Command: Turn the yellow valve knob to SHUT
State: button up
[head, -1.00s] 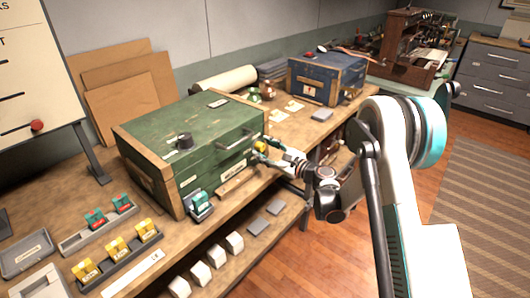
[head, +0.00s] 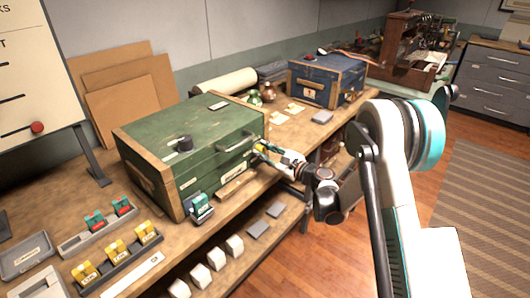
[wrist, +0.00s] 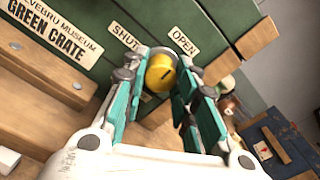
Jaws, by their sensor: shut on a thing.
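The yellow valve knob (wrist: 160,74) is on the front of the green crate (head: 190,150), below a SHUT label (wrist: 127,38) on the left and an OPEN label (wrist: 183,41) on the right. A short dark mark on the knob slants up to the right, toward the OPEN side, in the wrist view. My gripper (wrist: 163,66) has its teal-padded fingers on both sides of the knob and is shut on it. In the head view my gripper (head: 266,150) is at the crate's right front end and mostly hides the knob.
A blue box (head: 326,82) and small jars (head: 268,94) stand farther right on the workbench. A metal handle (head: 236,144) sticks out of the crate's front. A teal switch (head: 202,206) and trays with yellow and teal pieces are at the left. Open floor lies right.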

jog(key=n, duration=0.4)
jog(key=shift+n, duration=0.4)
jog(key=n, duration=0.4)
jog(key=shift+n, duration=0.3)
jog(key=n, duration=0.4)
jog(key=shift+f, duration=0.1)
jog(key=shift+n, duration=2.1)
jog(key=o, duration=1.1)
jog(key=shift+d, duration=0.1)
jog(key=v, duration=1.2)
jog(key=shift+w+f, duration=0.1)
